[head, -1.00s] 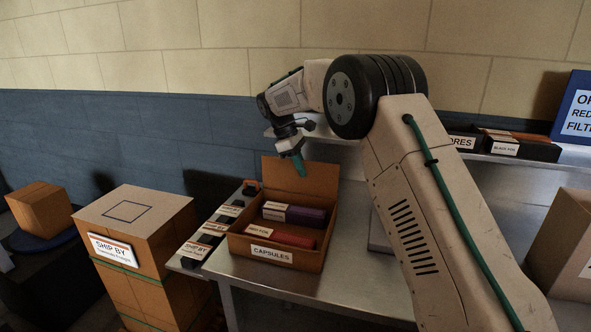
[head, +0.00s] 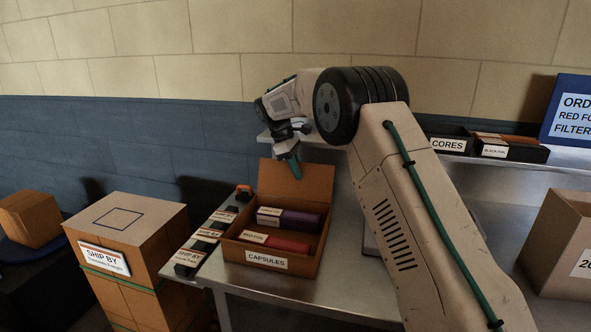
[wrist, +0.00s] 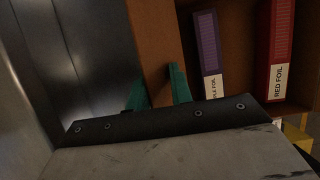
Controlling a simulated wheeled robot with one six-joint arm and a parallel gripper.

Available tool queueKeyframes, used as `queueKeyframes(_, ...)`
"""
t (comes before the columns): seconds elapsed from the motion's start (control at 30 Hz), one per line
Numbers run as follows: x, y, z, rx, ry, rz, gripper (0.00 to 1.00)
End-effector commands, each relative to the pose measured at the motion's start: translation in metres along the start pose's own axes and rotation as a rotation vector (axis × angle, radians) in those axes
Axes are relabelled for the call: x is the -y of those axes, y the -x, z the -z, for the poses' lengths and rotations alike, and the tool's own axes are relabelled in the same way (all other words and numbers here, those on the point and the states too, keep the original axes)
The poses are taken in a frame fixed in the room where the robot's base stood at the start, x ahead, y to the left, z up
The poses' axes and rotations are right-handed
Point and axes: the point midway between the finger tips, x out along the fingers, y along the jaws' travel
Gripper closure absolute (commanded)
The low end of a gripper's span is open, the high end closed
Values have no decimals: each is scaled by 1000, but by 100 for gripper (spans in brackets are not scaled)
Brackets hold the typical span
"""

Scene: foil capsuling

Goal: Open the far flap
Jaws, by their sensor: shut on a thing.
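An open orange-brown box (head: 231,252) labelled CAPSULES stands on the metal table. Its far flap (head: 302,183) stands up at the back of the box. My gripper (head: 294,168), with green fingers, points down over the flap's top edge and is shut on it. In the wrist view the flap (wrist: 155,40) runs between the two green fingers (wrist: 160,92). A purple foil carton (head: 300,221) and a red foil carton (head: 289,245) lie inside the box. The fingertips' contact with the flap is partly hidden.
A row of labelled dark packs (head: 190,257) lies along the table's left edge. A SHIP BY carton (head: 125,240) stands left of the table. A shelf with bins (head: 513,147) is at the back right, and another carton (head: 565,245) sits at right.

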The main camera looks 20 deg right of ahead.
Motion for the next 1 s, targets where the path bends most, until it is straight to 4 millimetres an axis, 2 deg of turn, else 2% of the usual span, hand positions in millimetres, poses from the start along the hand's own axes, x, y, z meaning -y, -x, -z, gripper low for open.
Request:
queueKeyframes(0.13, -2, -2, 1, -5, -2, -7, 100)
queueKeyframes(0.17, -2, -2, 1, -5, -2, -7, 75)
queueKeyframes(0.6, -1, 2, 1, -2, -1, -3, 75)
queueKeyframes(0.67, -1, 8, 1, -2, 0, -3, 75)
queueKeyframes(1.0, -3, 63, 2, -4, -2, -5, 75)
